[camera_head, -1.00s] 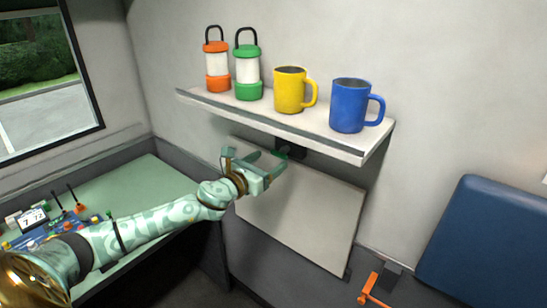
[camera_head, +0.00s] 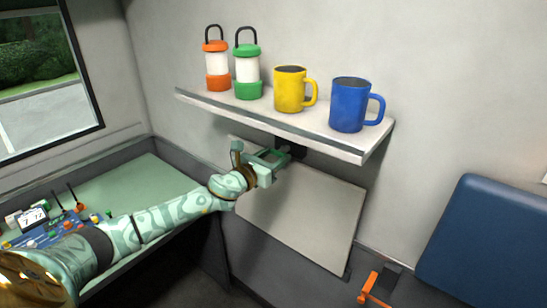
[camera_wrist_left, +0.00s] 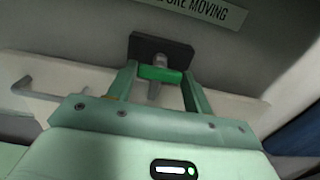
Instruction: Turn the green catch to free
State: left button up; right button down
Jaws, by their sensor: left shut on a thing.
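The green catch (camera_wrist_left: 158,73) sits on a dark mounting plate (camera_wrist_left: 160,50) in the left wrist view. The catch lies crosswise between the two fingers of my left gripper (camera_wrist_left: 160,80), which is shut on it. A grey pin or lever shows at its middle. In the head view my left gripper (camera_head: 281,156) is just under the shelf, at the top edge of the pale hanging panel (camera_head: 305,210), and largely hides the catch. My right gripper is in neither view.
The white shelf (camera_head: 340,149) is close above my gripper. It holds an orange lantern (camera_head: 216,65), a green lantern (camera_head: 247,70), a yellow mug (camera_head: 289,90) and a blue mug (camera_head: 347,105). An orange handle (camera_head: 372,287) is low right.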

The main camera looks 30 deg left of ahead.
pick_arm(q)
jog(key=shift+n, duration=0.3)
jog(key=n+p, duration=0.1)
jog(key=n, duration=0.3)
jog(key=n+p, duration=0.1)
jog(key=n, duration=0.3)
jog(key=shift+a+n+p, duration=0.1)
jog(key=shift+n+p, duration=0.2)
jog(key=shift+p, duration=0.05)
jog(key=n+p, duration=0.2)
jog(key=n, duration=0.3)
jog(key=shift+f+n+p, duration=0.1)
jog(key=shift+n+p, duration=0.7)
jog(key=shift+n, duration=1.2)
jog(key=o, duration=1)
jog(key=s, duration=0.5)
jog(key=s+a, duration=0.1)
jog(key=s, duration=1)
jog(key=shift+s+a, duration=0.15)
jog(key=shift+a, duration=0.05)
